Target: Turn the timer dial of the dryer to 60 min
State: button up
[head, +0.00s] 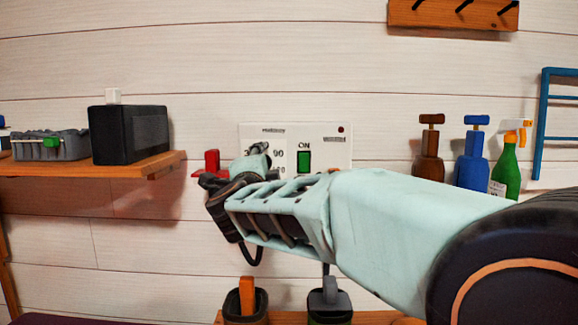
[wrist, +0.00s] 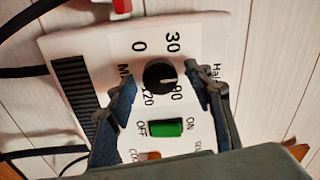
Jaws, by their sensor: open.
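The dryer's white panel (head: 326,135) is on the wall, with a green ON/OFF switch (head: 304,161). The black timer dial (wrist: 153,72) shows in the wrist view. The numbers 0, 30, 90 and 120 are readable around it; I cannot make out 60. A pale mark on the dial points roughly towards 90. My gripper (wrist: 162,78) is open, with one blue-padded finger on each side of the dial and visible gaps between. In the head view my gripper (head: 222,190) is before the panel's left part and hides the dial.
A red object (head: 212,160) is left of the panel. A shelf (head: 165,163) with a black box (head: 130,134) is further left. Several bottles (head: 470,158) stand at right. An orange control (wrist: 153,156) is below the green switch.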

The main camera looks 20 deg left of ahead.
jog(key=v, duration=0.7)
jog(key=shift+s, duration=0.3)
jog(key=shift+d, duration=0.15)
